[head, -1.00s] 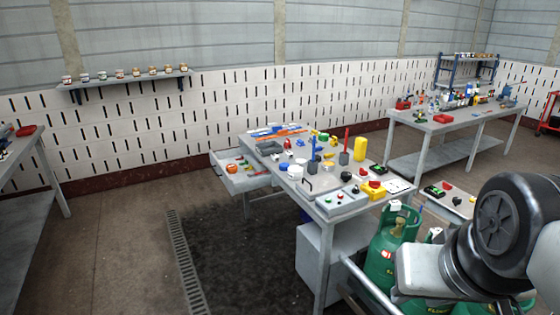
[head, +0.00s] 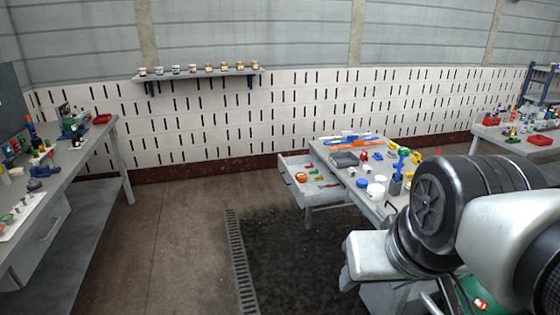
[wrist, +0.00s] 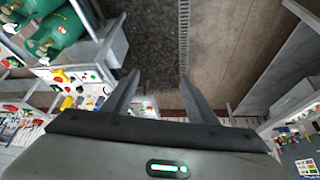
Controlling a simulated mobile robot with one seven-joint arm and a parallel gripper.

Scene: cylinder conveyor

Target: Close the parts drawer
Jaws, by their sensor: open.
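The parts drawer (head: 289,178) is pulled out from the left side of the grey worktable (head: 374,208) in the head view. Several small coloured parts and tools lie in it. My gripper (wrist: 157,80) shows in the wrist view with its two fingers apart and nothing held between them. It points toward the floor and is clear of the drawer. In the head view my arm covers the right part of the worktable, and the fingers are not visible there.
A workbench with tools (head: 85,150) stands at the left. A wall shelf with jars (head: 200,73) hangs at the back. A floor grate (head: 240,262) runs in front of the drawer. The floor at left centre is clear. Green gas cylinders (wrist: 55,35) stand by the worktable.

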